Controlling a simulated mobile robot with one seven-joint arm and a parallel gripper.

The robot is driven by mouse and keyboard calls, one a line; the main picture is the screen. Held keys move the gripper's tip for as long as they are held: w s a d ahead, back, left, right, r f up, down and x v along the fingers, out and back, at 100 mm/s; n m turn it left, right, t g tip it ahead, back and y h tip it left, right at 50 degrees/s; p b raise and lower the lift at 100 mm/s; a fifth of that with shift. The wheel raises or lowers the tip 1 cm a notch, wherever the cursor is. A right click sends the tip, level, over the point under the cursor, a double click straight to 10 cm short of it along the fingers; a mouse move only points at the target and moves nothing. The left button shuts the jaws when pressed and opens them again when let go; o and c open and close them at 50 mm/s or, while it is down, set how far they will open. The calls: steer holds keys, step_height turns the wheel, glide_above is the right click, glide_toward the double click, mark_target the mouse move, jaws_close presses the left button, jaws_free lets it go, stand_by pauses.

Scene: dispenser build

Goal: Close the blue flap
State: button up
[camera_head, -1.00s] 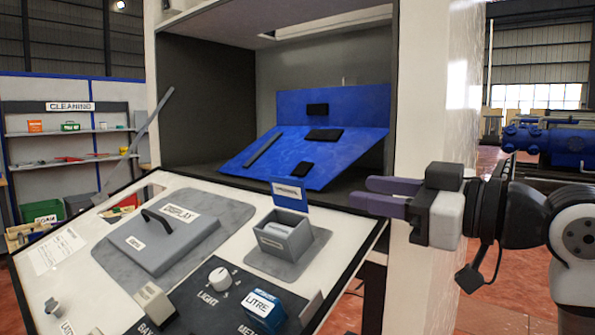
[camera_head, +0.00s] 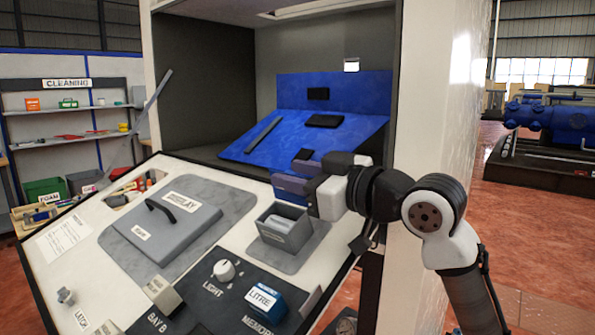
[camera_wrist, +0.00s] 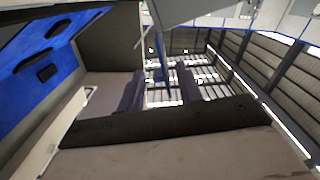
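The small grey box (camera_head: 285,233) on the sloped panel is open at the top. Its blue flap (camera_head: 290,198) stands raised at the box's back edge and is mostly hidden behind my fingers in the head view. My gripper (camera_head: 290,170) is at the flap, just above the box, with its fingers pointing left. In the wrist view, my gripper (camera_wrist: 160,92) has a clear gap between its two fingers. A narrow blue strip shows in that gap, which looks like the flap edge-on; I cannot tell whether it touches a finger.
The large blue sloped board (camera_head: 330,95) with black pieces lies behind. A grey lidded cover (camera_head: 165,235) with a black handle is left of the box. A white knob (camera_head: 223,270) and a blue litre block (camera_head: 264,302) are in front. A pale post (camera_head: 430,110) stands right.

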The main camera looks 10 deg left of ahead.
mark_target(277, 230)
steer(key=shift+c, duration=0.2)
jaws_close()
steer(key=shift+s+b, duration=0.1)
steer(key=shift+b, duration=0.2)
stand_by(0.3)
steer(key=n+b, duration=0.1)
steer(key=s+n, duration=0.1)
steer(key=n+b, duration=0.1)
steer(key=shift+s+a+f+n+b, duration=0.2)
steer(key=shift+a+f+n+b, duration=0.1)
steer(key=shift+a+f+b, duration=0.1)
steer(key=n+b, duration=0.1)
steer(key=s+n+b, duration=0.1)
steer(key=n, duration=0.1)
steer(key=f+n+b, duration=0.1)
steer(key=shift+s+a+n, duration=0.25)
steer(key=shift+a+n, duration=0.05)
steer(key=shift+a, duration=0.1)
steer(key=n+b, duration=0.1)
steer(key=f+n+b, duration=0.1)
steer(key=n, duration=0.1)
steer(key=shift+s+a+f, duration=0.2)
steer(key=shift+s, duration=0.2)
steer(key=shift+s+a+f+n+b, duration=0.1)
steer(key=shift+f+n+b, duration=0.15)
steer(key=shift+n+b, duration=0.5)
steer(key=shift+s+f+n+b, duration=0.1)
steer(key=shift+f+n+b, duration=0.2)
steer(key=shift+n, duration=0.75)
